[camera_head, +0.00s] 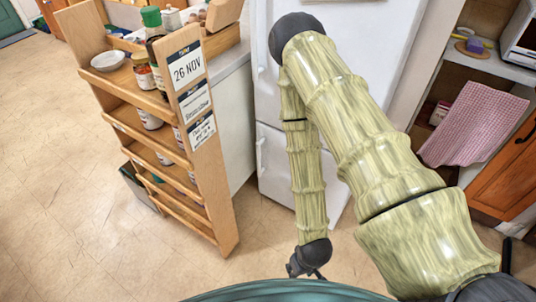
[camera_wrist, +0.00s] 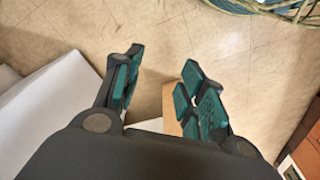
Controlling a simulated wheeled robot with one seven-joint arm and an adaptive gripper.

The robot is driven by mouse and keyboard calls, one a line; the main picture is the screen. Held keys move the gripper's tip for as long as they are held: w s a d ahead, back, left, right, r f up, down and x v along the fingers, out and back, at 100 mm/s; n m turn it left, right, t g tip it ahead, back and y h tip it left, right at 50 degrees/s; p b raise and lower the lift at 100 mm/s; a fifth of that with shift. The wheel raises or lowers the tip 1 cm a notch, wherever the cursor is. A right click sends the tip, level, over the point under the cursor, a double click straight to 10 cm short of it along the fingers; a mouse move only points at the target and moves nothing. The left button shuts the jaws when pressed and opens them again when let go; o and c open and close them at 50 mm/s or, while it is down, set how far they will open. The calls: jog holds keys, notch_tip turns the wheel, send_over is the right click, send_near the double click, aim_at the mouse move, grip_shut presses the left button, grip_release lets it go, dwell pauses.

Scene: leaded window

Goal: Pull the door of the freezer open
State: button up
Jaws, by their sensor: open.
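A white two-door appliance (camera_head: 345,50), the fridge-freezer, stands behind my arm in the head view. Both its doors look shut. The lower door (camera_head: 271,170) has a pale handle (camera_head: 262,154) at its left edge, and the upper door has a similar handle. My arm hides much of both doors. My gripper (camera_head: 306,272) hangs low in front of the appliance, apart from the handles. A white surface at the left there may be the appliance.
A pulled-out wooden rack (camera_head: 222,205) with jars and a bowl (camera_head: 108,60) stands left of the appliance, close to the lower door's handle side. Wooden shelving with a pink cloth (camera_head: 474,122) is at the right. Floor at the left is clear.

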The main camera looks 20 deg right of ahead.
jog(key=w+a+f+t+b, duration=0.25)
jog(key=w+f+b, duration=0.55)
jog(key=w, duration=0.4)
jog(key=m+t+h+b, duration=0.3)
jog(key=t+b, duration=1.1)
jog(key=b, duration=1.7)
send_near(259, 155)
jog(key=h, duration=0.1)
jog(key=shift+g+h, duration=0.25)
jog(key=shift+h, duration=0.15)
jog(key=b+x, duration=0.1)
jog(key=x, duration=0.2)
jog(key=b+x, duration=0.1)
jog(key=x, duration=0.2)
jog(key=a+b+x, duration=0.1)
jog(key=x, duration=0.2)
jog(key=shift+w+r, duration=0.15)
jog(key=shift+w, duration=0.2)
jog(key=shift+w+d+r+n+b, duration=0.15)
jog(key=shift+w+n+b, duration=0.2)
jog(key=shift+w, duration=0.45)
grip_shut()
